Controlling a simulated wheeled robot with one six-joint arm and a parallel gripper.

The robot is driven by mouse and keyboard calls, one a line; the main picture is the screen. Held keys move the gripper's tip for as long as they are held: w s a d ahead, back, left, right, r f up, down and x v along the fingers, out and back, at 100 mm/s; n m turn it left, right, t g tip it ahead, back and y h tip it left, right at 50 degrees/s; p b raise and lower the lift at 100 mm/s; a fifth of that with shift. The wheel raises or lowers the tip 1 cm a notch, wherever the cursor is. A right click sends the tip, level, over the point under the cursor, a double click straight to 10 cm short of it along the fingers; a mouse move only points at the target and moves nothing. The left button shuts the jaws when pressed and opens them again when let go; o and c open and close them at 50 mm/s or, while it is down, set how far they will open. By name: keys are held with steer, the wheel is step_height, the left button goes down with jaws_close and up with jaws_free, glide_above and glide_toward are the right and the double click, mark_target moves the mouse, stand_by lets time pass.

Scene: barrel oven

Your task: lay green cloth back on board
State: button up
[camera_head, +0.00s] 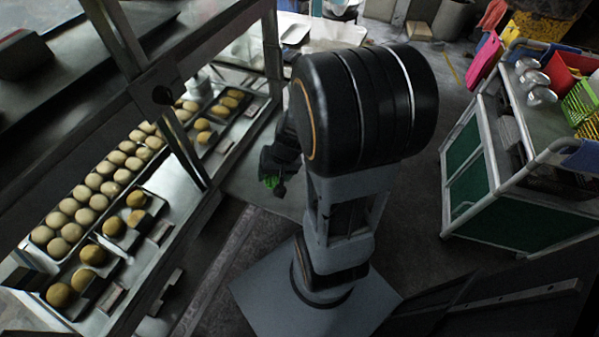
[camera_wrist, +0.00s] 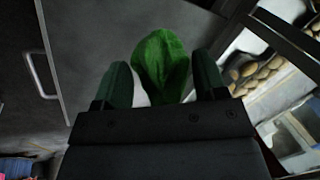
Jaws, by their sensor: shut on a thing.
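The green cloth (camera_wrist: 160,62) is bunched between the two fingers of my gripper (camera_wrist: 163,88) in the wrist view. My gripper is shut on it, and the cloth bulges out past the fingertips. Most of the cloth is hidden there behind my arm. I cannot make out the board for certain in either view.
At left stands a metal display case with trays of buns (camera_head: 97,190). At right is a green-sided trolley (camera_head: 500,180) with metal bowls (camera_head: 541,95) and coloured baskets (camera_head: 583,100). Dark floor lies between my arm and the trolley. A grey cabinet door with a handle (camera_wrist: 42,76) shows in the wrist view.

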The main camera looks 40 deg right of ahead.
steer(key=s+d+m+g+y, duration=0.1)
steer(key=s+d+m+g, duration=0.3)
steer(key=s+d+m, duration=0.4)
steer(key=b, duration=0.1)
glide_above(297, 178)
steer(key=d, duration=0.1)
steer(key=shift+n, duration=0.3)
step_height(297, 178, down, 9)
steer(key=shift+w+f, duration=0.1)
steer(key=shift+w+d+f, duration=0.15)
steer(key=shift+f, duration=0.05)
steer(key=shift+f+b, duration=0.5)
steer(key=shift+f, duration=1.05)
